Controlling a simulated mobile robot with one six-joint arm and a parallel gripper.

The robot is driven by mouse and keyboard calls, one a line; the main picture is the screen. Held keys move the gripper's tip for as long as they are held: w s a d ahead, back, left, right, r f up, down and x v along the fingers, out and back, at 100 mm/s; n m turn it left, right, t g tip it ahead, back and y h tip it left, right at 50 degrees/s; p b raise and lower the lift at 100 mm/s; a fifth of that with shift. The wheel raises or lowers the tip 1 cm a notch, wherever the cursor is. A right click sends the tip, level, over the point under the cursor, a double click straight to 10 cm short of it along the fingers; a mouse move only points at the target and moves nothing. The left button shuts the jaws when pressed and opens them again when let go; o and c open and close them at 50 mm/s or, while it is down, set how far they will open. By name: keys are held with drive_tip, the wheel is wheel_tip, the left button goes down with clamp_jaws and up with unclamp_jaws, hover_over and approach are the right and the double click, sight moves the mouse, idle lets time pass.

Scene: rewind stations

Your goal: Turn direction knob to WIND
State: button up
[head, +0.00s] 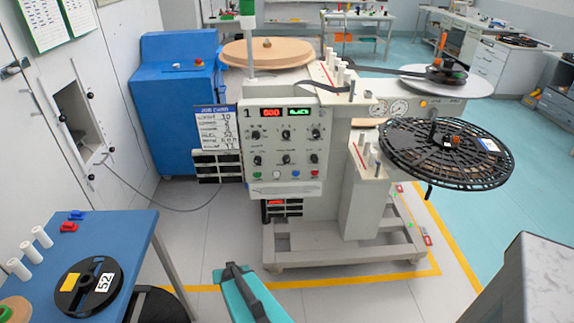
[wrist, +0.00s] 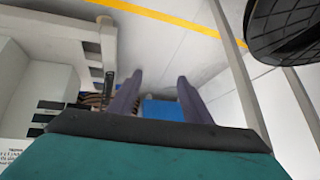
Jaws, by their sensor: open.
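The rewind station's control panel (head: 285,147) faces me in the middle of the head view. It carries several small black knobs in two rows, with lit displays above and coloured buttons below. Which one is the direction knob, and its setting, is too small to read. My gripper (wrist: 155,95) shows in the wrist view with two dark fingers apart and nothing between them. In the head view my teal arm end is low in front of the station, below and apart from the panel.
A blue table (head: 120,230) with a reel (head: 75,287) stands at the left. A blue cabinet (head: 177,95) is behind it. A large black reel (head: 400,150) sticks out at the station's right. A grey block (head: 540,265) is at the lower right. Floor before the station is clear.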

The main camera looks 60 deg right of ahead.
drive_tip(key=s+d+r+m+t+h+p, duration=0.1)
drive_tip(key=s+d+r+m+h, duration=0.1)
drive_tip(key=d+r, duration=0.7)
drive_tip(key=s+d+r+m+t+h+p, duration=0.2)
drive_tip(key=s+d+r+h, duration=0.2)
drive_tip(key=d+r, duration=0.5)
drive_tip(key=s+d+r+m+t+h+p, duration=0.1)
drive_tip(key=s+d+r+h, duration=0.3)
drive_tip(key=d+r, duration=0.5)
wheel_tip(320, 180, up, 2)
drive_tip(key=shift+r+m+p, duration=0.2)
drive_tip(key=shift+m+p, duration=0.4)
drive_tip(key=shift+p, duration=0.05)
drive_tip(key=shift+d+f+b, duration=0.1)
drive_tip(key=shift+d+b, duration=0.15)
drive_tip(key=shift+b, duration=0.25)
drive_tip(key=b+x, duration=0.5)
drive_tip(key=b, duration=0.4)
drive_tip(key=shift+w, duration=0.2)
drive_tip(key=w+d+b, duration=0.1)
drive_tip(key=b, duration=0.4)
drive_tip(key=shift+t, duration=0.3)
